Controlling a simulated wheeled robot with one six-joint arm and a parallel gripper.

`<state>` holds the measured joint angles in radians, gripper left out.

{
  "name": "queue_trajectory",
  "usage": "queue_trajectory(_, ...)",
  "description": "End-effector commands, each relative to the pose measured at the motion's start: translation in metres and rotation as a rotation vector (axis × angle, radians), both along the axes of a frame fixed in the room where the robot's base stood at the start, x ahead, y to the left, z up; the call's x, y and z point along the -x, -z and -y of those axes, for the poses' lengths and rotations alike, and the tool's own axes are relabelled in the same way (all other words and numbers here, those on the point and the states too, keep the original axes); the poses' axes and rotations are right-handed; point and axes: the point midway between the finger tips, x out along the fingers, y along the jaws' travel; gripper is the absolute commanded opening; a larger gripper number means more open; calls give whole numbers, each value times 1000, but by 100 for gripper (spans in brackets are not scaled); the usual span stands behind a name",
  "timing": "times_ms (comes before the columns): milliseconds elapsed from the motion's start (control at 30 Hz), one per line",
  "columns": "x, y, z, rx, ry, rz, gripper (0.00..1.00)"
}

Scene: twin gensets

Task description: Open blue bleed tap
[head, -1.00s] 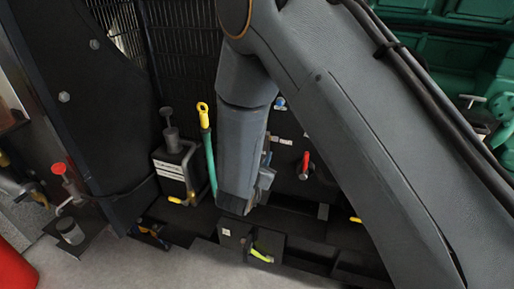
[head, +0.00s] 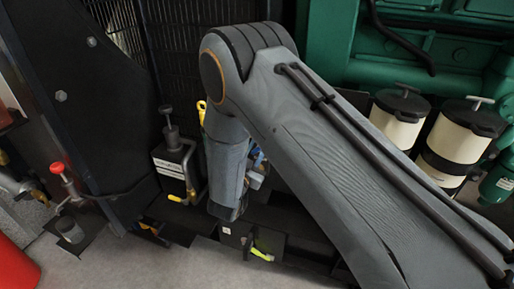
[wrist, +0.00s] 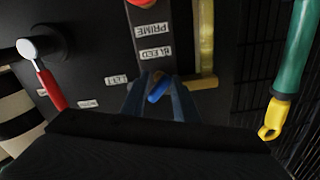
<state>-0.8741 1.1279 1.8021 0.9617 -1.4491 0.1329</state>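The blue bleed tap (wrist: 159,87) shows in the wrist view as a short blue handle, slightly slanted, just below the upside-down BLEED label (wrist: 153,54) on a dark panel. My gripper (wrist: 159,98) has its two blue-grey fingers apart, one on each side of the blue handle. I cannot tell whether either finger touches it. In the head view my gripper is mostly hidden behind my own arm, and the tap cannot be made out.
In the wrist view a red lever (wrist: 51,88) is at left, a yellow bar (wrist: 206,40) close at right, and a green handle (wrist: 293,52) with a yellow hooked end further right. In the head view, white canisters (head: 455,140) stand at right and a red-knobbed pump (head: 62,180) at left.

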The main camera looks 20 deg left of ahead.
Motion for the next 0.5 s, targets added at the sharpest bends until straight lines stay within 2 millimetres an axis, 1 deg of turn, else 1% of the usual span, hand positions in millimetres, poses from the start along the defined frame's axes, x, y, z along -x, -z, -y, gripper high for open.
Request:
queue_trajectory(100,-5,0,1,0,1,0,27)
queue_trajectory(300,-5,0,2,0,1,0,27)
queue_trajectory(333,-5,0,2,0,1,0,26)
queue_trajectory(400,-5,0,2,0,1,0,14)
queue_trajectory(467,-5,0,2,0,2,-1,4)
queue_trajectory(500,-5,0,2,0,2,-1,0)
